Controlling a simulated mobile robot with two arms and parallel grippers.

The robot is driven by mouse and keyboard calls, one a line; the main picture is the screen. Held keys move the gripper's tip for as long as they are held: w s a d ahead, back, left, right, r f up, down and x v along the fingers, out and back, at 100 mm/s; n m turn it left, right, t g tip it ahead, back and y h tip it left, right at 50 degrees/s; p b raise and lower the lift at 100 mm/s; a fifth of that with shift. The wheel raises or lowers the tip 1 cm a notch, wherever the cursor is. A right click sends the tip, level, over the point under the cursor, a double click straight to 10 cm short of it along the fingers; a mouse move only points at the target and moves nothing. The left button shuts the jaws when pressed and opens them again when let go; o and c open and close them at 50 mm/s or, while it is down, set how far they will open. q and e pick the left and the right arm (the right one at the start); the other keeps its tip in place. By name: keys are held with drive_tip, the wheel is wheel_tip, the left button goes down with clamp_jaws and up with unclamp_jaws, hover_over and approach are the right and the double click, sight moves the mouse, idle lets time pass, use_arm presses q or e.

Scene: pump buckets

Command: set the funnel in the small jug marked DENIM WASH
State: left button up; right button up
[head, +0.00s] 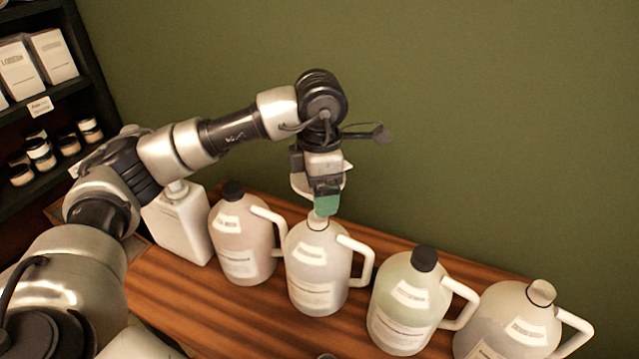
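My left gripper (327,205) points down over the neck of a pale grey jug (318,262), in the middle of the row. A white curved rim, seemingly the funnel (300,188), shows behind and around its green-tipped fingers, which appear shut on it. Its spout is mostly hidden; I cannot tell whether it is inside the jug's neck (318,220). This jug has no dark cap, and its label is too small to read surely. My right gripper is out of view.
A pinkish jug (243,240) with a black cap stands close on the left, a white bottle (180,225) beyond it. A greenish black-capped jug (408,305) and a larger jug (515,325) stand right on the wooden table (185,300). A dark shelf (95,85) is left, a green wall behind.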

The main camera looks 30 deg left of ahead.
use_arm(q)
drive_tip(key=shift+f+b, duration=1.5)
drive_tip(key=shift+f, duration=0.5)
drive_tip(key=shift+f+b, duration=0.55)
drive_tip(key=shift+b, duration=0.2)
drive_tip(key=o, duration=0.6)
wheel_tip(320, 180, up, 11)
